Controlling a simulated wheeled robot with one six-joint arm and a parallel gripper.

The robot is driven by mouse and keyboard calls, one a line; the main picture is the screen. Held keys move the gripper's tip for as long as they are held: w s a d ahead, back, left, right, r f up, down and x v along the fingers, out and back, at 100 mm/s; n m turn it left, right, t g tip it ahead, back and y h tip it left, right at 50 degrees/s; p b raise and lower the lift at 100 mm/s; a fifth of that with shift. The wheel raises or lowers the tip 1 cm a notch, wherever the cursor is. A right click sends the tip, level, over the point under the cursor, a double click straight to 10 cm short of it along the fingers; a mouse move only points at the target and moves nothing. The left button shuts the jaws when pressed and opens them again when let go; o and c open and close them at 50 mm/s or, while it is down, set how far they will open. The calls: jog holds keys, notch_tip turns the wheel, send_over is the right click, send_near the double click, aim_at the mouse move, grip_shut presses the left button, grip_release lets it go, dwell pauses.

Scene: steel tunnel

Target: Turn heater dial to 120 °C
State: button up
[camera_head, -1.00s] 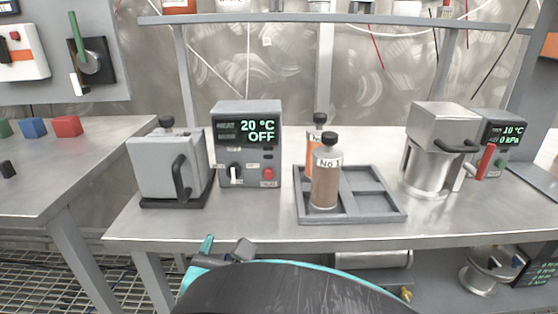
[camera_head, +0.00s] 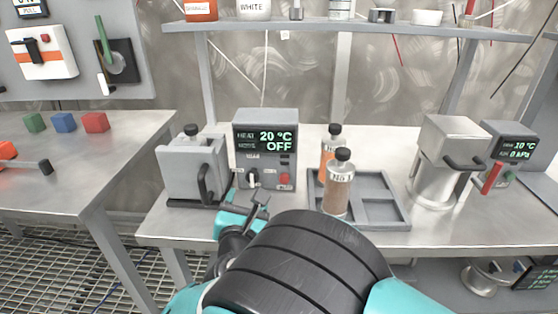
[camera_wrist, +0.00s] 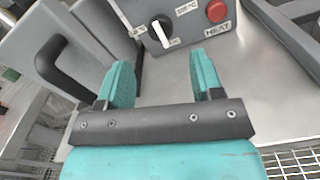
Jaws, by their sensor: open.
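The heater control box (camera_head: 265,150) is a grey unit on the steel table, and its display reads 20 °C and OFF. Its dial (camera_head: 252,178) is a black knob with a white pointer at the lower left of the front. In the wrist view the dial (camera_wrist: 161,30) shows just beyond the fingers, its white bar tilted. A red button (camera_head: 284,179) is to its right. My gripper (camera_head: 257,204) is open and empty, in front of and below the dial, apart from it. In the wrist view its teal fingers (camera_wrist: 160,80) are spread with bare table between them.
A grey box with a black handle (camera_head: 196,168) stands close left of the heater. A metal vessel (camera_head: 437,180) stands farther right. A shelf (camera_head: 350,29) runs above.

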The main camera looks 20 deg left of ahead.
aim_at(252, 179)
jog(key=x, duration=0.7)
jog(key=shift+w, duration=0.2)
jog(key=c, duration=0.9)
